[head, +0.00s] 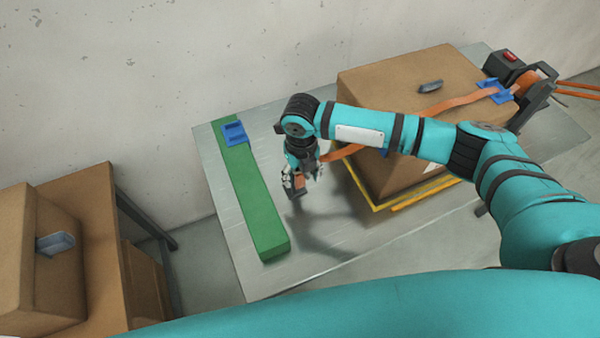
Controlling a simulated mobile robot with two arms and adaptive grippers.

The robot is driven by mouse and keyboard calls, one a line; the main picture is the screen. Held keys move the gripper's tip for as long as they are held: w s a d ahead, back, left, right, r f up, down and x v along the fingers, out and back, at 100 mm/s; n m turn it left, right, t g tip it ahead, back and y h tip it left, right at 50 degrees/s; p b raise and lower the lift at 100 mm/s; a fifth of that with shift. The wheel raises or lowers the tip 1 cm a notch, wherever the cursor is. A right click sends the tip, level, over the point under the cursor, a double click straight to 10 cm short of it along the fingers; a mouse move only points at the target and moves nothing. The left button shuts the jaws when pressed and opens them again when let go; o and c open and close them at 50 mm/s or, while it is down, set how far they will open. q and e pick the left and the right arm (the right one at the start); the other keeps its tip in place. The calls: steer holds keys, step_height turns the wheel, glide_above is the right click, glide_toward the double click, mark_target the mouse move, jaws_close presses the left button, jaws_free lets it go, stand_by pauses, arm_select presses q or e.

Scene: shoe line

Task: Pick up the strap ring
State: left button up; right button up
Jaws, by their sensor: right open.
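An orange strap (455,103) lies across the top of a large cardboard box (395,75) and comes down its left side, where it runs toward my right gripper (300,188). My right gripper points down over the metal table, between the box and a green bar, and its jaws are open. A small orange-brown piece (299,182) shows at its fingers. I cannot tell whether this is the strap ring or whether it touches the fingers. No ring shows clearly; my right arm hides part of the strap and box. My left gripper is out of view.
The green bar (262,205) with a blue clip (234,131) lies left of my right gripper. A dark strapping device (535,85) stands right of the box. A yellow frame (375,205) is under the box. Another box (35,260) stands at the far left.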

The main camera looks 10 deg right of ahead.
steer(key=shift+f, duration=0.3)
jaws_close()
steer(key=shift+r, duration=0.2)
